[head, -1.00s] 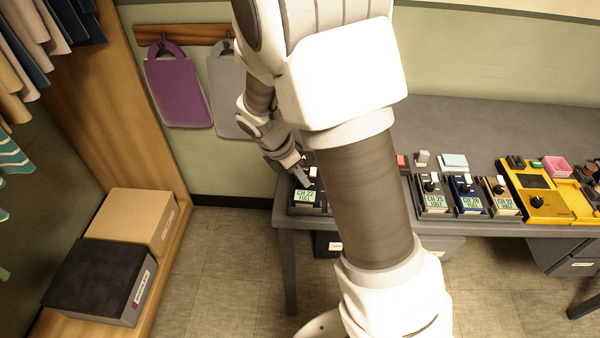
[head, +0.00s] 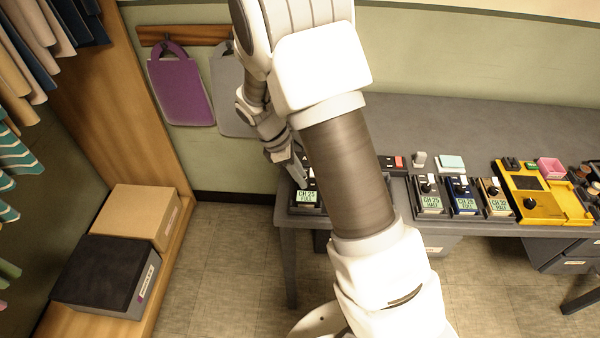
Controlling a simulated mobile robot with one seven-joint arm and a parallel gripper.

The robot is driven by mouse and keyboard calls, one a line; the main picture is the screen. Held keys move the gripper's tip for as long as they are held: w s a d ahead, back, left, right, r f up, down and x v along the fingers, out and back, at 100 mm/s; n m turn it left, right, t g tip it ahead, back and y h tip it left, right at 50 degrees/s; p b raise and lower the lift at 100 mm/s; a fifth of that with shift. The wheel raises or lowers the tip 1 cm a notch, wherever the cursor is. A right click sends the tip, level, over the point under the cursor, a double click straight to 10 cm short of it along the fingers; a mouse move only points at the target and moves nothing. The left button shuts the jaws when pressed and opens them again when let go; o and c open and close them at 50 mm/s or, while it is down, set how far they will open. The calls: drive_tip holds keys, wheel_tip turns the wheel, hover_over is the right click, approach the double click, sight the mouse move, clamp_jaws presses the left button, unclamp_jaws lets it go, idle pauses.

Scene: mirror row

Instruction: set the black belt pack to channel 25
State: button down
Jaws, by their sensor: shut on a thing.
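The black belt pack (head: 305,209) lies at the left front corner of the grey table. Its lit screen (head: 306,197) reads CH 25 FULL. My gripper (head: 297,182) is at the top of this pack, just above the screen, shut on its small knob. The fingertips and the knob are tiny here, and my arm covers the space just right of the pack.
Grey (head: 430,197), blue (head: 463,197) and tan (head: 494,198) packs stand in a row to the right; the grey screen reads CH 25 HALF. A yellow unit (head: 535,199) lies farther right. Two boxes (head: 138,210) sit at left. The table's back is clear.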

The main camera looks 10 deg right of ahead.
idle(0.3)
drive_tip(key=c, duration=0.7)
unclamp_jaws()
drive_tip(key=p+v, duration=0.2)
drive_tip(key=v, duration=1.5)
drive_tip(key=shift+r, duration=0.25)
drive_tip(key=s+d+r+m+t+y, duration=0.1)
drive_tip(key=s+d+r+m+t, duration=0.1)
drive_tip(key=s+r+m, duration=0.2)
drive_tip(key=s+d+r+m+t+y+p, duration=0.1)
drive_tip(key=s+r+m, duration=0.4)
drive_tip(key=s, duration=0.6)
drive_tip(key=s+d+r+m+t+y+p, duration=0.1)
drive_tip(key=s+d+r+m+t+y, duration=0.1)
drive_tip(key=s+m, duration=0.4)
drive_tip(key=shift+s+d+r+t, duration=0.4)
drive_tip(key=shift+d+r, duration=0.05)
drive_tip(key=shift+r, duration=0.15)
drive_tip(key=shift+s+d+r+t, duration=0.35)
drive_tip(key=shift+d+r+t, duration=0.05)
drive_tip(key=shift+d+r, duration=0.15)
